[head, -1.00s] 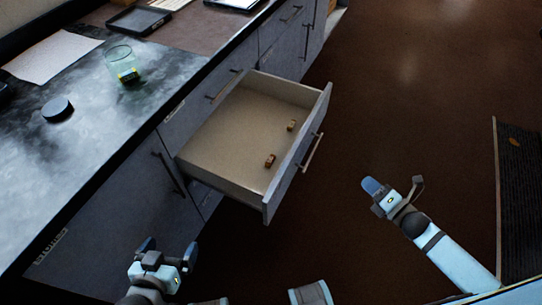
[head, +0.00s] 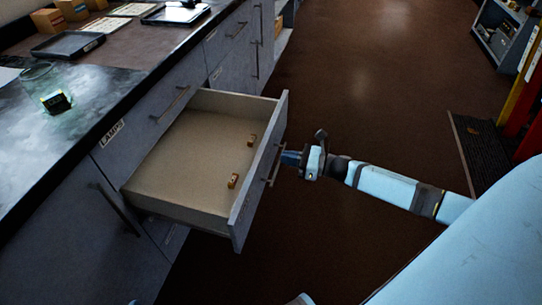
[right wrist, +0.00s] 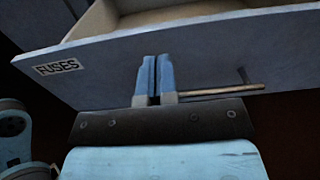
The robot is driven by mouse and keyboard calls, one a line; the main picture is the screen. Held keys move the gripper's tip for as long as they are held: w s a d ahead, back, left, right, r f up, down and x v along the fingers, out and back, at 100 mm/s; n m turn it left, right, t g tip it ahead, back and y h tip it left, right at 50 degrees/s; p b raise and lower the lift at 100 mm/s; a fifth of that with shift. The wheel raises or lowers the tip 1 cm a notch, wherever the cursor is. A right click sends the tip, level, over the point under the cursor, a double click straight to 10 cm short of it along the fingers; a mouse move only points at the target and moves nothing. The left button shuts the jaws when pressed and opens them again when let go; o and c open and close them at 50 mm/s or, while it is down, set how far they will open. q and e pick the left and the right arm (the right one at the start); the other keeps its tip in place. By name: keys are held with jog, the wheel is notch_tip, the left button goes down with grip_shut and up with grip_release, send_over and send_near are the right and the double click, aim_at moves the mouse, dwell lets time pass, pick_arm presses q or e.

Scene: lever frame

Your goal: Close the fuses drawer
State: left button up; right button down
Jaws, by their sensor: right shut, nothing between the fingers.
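The fuses drawer (head: 200,205) stands pulled out from the grey cabinet, with two small brown fuses (head: 233,181) inside. Its front (right wrist: 210,50) fills the right wrist view and carries a "FUSES" label (right wrist: 57,67). The drawer's bar handle (head: 277,165) is on the outer face; it also shows in the right wrist view (right wrist: 222,90). My right gripper (head: 290,158) is shut and empty, its fingertips at the drawer front beside the handle. In the right wrist view its two blue fingers (right wrist: 157,78) are together; I cannot tell whether they touch the front. My left gripper is not in view.
The dark worktop (head: 75,125) above the cabinet holds a glass (head: 48,92) and black trays (head: 68,45). A drawer labelled "LAMPS" (head: 112,133) is closed above. Open brown floor (head: 370,80) lies to the right. A grey shelf unit (head: 500,35) stands far right.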

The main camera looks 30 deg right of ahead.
aim_at(264, 153)
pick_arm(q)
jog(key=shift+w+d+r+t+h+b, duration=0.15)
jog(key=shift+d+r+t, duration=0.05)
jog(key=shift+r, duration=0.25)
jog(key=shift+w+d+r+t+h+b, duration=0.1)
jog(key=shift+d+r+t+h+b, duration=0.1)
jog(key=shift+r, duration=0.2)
pick_arm(e)
jog(key=shift+x, duration=2.6)
jog(key=shift+a, duration=0.1)
jog(key=shift+w+a, duration=0.1)
jog(key=shift+w, duration=0.05)
jog(key=b+x, duration=0.1)
jog(key=x, duration=0.2)
jog(key=shift+w+a+f, duration=0.1)
jog(key=shift+w, duration=0.1)
pick_arm(q)
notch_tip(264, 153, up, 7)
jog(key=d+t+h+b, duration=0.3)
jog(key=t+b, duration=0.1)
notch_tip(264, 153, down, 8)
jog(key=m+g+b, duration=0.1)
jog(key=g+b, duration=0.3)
jog(key=b, duration=0.1)
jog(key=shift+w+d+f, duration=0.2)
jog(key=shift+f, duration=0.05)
pick_arm(e)
jog(key=x, duration=2.6)
jog(key=shift+s+a, duration=0.1)
